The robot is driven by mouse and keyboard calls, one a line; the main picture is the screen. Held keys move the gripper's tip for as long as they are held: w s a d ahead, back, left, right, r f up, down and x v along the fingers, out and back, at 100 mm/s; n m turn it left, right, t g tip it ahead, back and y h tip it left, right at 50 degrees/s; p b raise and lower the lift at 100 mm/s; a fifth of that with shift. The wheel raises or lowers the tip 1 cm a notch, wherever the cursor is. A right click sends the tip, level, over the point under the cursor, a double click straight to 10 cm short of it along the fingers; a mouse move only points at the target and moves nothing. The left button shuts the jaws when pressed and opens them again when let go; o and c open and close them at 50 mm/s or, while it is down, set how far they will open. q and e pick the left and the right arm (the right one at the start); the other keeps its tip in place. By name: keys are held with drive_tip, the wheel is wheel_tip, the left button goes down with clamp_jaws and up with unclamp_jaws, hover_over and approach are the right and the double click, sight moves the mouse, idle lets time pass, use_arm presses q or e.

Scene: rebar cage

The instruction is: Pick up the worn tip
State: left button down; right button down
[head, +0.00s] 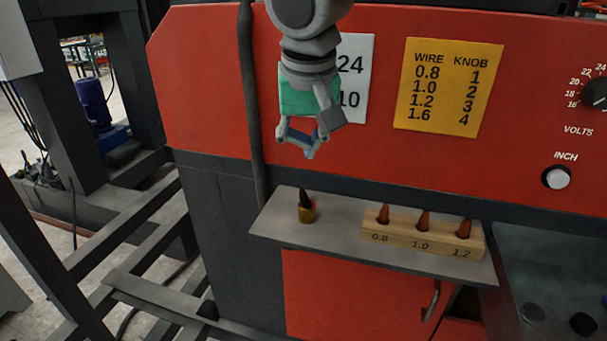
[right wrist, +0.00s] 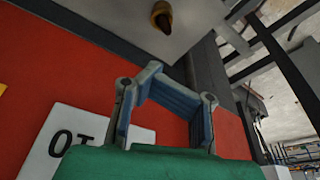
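The worn tip (head: 306,198) is dark and pointed. It stands upright in a small brass-coloured base (head: 307,214) on the left part of the grey shelf (head: 345,251). In the right wrist view the tip and its base (right wrist: 161,16) show near the top edge, seen from above. My right gripper (head: 309,151) is above the tip, clear of it, in front of the red panel. Its blue-grey fingers appear to meet at their ends with nothing held; the fingertips also show in the right wrist view (right wrist: 154,72). My left gripper is out of view.
A wooden block (head: 420,238) marked 0.8, 1.0 and 1.2 holds three copper-coloured tips to the right on the shelf. A dark cable (head: 253,110) hangs left of my gripper. A yellow wire chart (head: 447,85) is on the red panel (head: 205,95). Shelf around the worn tip is clear.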

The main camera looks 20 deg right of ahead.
drive_tip(key=shift+r, duration=0.5)
drive_tip(key=shift+w+d+r, duration=0.15)
drive_tip(key=shift+d, duration=0.1)
drive_tip(key=c, duration=2.3)
unclamp_jaws()
drive_tip(key=o, duration=1.8)
drive_tip(key=shift+a, duration=0.1)
drive_tip(key=shift+o, duration=0.2)
